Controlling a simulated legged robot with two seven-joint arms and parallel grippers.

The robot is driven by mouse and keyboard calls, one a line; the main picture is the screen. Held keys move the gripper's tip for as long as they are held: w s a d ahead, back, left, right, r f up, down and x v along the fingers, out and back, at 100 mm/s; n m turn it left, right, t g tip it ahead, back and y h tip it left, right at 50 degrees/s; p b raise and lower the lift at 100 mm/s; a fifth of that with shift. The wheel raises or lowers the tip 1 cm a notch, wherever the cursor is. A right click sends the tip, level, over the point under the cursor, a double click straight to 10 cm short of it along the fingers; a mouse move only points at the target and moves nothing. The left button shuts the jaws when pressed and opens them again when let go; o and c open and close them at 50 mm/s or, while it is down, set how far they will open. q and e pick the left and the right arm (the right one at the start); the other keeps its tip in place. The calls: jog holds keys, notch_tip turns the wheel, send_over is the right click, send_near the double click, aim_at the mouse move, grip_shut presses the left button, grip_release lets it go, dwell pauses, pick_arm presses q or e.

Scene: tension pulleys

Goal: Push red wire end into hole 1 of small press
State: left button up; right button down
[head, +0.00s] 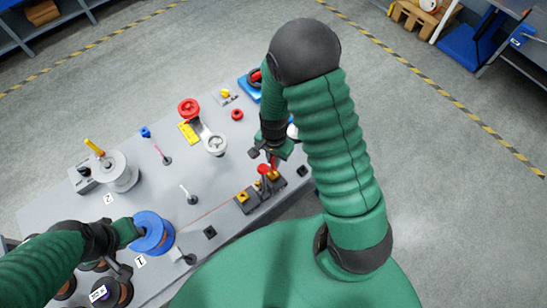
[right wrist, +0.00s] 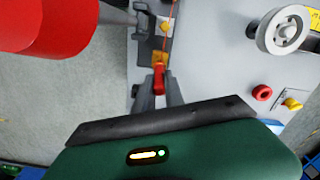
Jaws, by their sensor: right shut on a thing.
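The small press (head: 256,192) is a dark base with yellow blocks near the table's front edge. It also shows in the right wrist view, with a yellow block (right wrist: 160,58) just beyond my fingertips. My right gripper (right wrist: 159,88) is shut on the red wire end (right wrist: 159,76), close to that block. Whether the end is inside a hole cannot be told. The thin red wire (right wrist: 172,20) runs on past the press. In the head view my right gripper (head: 270,155) is over the press's right part. My left gripper (head: 128,232) is at the blue spool (head: 153,233); its fingers are mostly hidden.
A large red handle (right wrist: 55,25) on a grey rod is close to the right wrist camera; its red knob (head: 264,169) shows in the head view. A white pulley (head: 215,144), a red ring (head: 237,114) and small posts (head: 192,200) stand on the grey table (head: 225,175).

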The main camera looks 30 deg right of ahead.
jog(key=shift+a, duration=0.2)
jog(key=shift+a+f+b, duration=0.15)
jog(key=shift+f+b, duration=0.15)
jog(key=shift+f, duration=0.25)
dwell(0.7)
jog(key=shift+f+b, duration=0.45)
jog(key=shift+f, duration=0.6)
dwell(1.0)
dwell(0.4)
